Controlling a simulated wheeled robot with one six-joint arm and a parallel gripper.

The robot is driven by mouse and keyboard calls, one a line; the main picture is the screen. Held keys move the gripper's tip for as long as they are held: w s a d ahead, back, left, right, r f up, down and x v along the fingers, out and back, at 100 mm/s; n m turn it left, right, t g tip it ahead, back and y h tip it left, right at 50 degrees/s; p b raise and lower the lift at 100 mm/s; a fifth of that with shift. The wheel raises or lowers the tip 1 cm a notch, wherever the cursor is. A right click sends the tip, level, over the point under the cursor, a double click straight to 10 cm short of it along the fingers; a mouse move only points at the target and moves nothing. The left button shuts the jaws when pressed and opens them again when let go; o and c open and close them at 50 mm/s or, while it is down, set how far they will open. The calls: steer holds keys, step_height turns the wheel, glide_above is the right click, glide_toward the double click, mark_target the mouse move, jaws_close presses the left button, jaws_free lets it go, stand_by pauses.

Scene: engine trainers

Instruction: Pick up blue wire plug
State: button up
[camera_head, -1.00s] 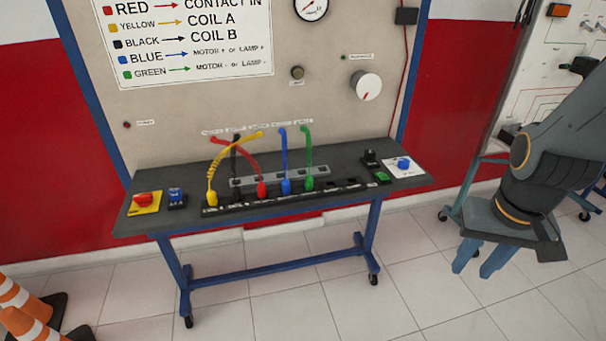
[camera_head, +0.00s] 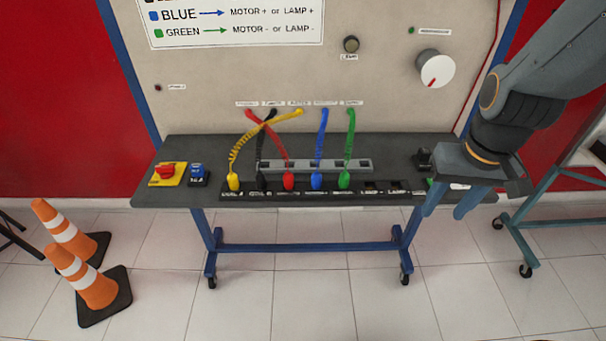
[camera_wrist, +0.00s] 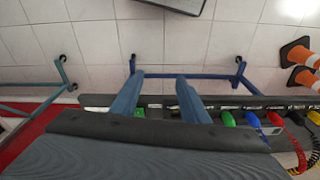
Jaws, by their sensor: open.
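The blue wire plug (camera_head: 317,181) stands upright in the black socket strip (camera_head: 330,190) on the grey bench, between the red plug (camera_head: 289,181) and the green plug (camera_head: 345,180). Its blue wire rises to the back panel. My gripper (camera_head: 452,205) is at the right end of the bench in the head view, fingers pointing down, open and empty. It is well to the right of the blue plug. In the wrist view my open fingers (camera_wrist: 153,95) show with the bench edge beyond them. A blue plug (camera_wrist: 252,119) and a green plug (camera_wrist: 228,118) show right of the fingers there.
A yellow plug (camera_head: 233,181) and a black plug (camera_head: 262,182) stand left of the red one. A red button on a yellow base (camera_head: 166,173) sits at the bench's left. Orange cones (camera_head: 85,277) stand on the floor at left. Floor in front of the bench is clear.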

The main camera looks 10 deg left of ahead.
steer(key=w+a+r+n+y, duration=0.1)
steer(key=w+a+n, duration=0.2)
steer(key=a, duration=0.4)
steer(key=w+a+n, duration=0.3)
steer(key=a, duration=0.3)
steer(key=r+n+y+b, duration=0.1)
steer(key=n, duration=0.4)
glide_above(318, 174)
steer(key=s+d, duration=0.1)
steer(key=d, duration=0.1)
steer(key=shift+y, duration=0.3)
steer(key=shift+p+x, duration=0.95)
steer(key=shift+x, duration=2.55)
steer(key=shift+a, duration=0.15)
steer(key=shift+r, duration=0.1)
jaws_close()
